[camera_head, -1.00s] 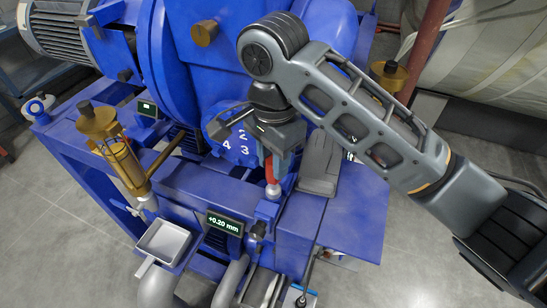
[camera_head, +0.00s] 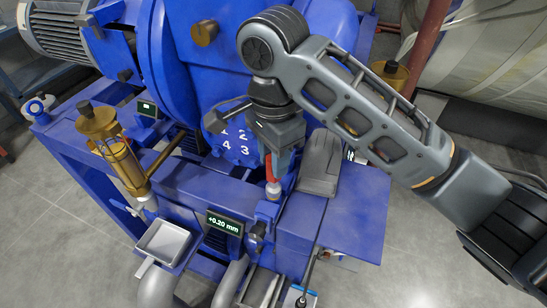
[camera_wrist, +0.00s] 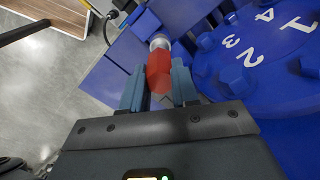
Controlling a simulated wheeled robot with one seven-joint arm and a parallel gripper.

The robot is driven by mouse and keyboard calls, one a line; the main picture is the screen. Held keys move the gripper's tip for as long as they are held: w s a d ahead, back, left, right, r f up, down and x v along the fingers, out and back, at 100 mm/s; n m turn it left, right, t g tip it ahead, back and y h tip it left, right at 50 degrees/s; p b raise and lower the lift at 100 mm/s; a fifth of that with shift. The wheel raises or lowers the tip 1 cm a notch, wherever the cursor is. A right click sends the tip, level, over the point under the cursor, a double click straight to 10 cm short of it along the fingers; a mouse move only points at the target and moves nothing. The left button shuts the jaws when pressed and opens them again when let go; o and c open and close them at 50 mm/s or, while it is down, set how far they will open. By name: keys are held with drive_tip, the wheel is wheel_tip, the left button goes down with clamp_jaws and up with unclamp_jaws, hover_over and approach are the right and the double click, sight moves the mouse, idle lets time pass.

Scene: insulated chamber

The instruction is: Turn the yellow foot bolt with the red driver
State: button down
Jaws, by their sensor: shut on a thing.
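My gripper (camera_head: 271,160) points down at the blue frame and is shut on the red driver (camera_head: 272,172). The driver stands roughly upright between the fingers, and its pale metal lower end (camera_head: 274,191) meets the blue foot beside the dark clamp. In the wrist view my gripper (camera_wrist: 159,88) has a finger on each side of the red driver (camera_wrist: 158,72). The driver's round metal end (camera_wrist: 160,42) shows beyond them against blue metal. I cannot make out the yellow foot bolt clearly; the driver's end may cover it.
A display (camera_head: 225,223) reads +0.20 mm. A numbered blue flange (camera_head: 238,145) is close behind my gripper. A grey block (camera_head: 320,163) lies to the right, and a brass-topped glass oiler (camera_head: 122,155) stands left. A metal tray (camera_head: 164,242) is at lower left.

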drive_tip(key=shift+r, duration=2.2)
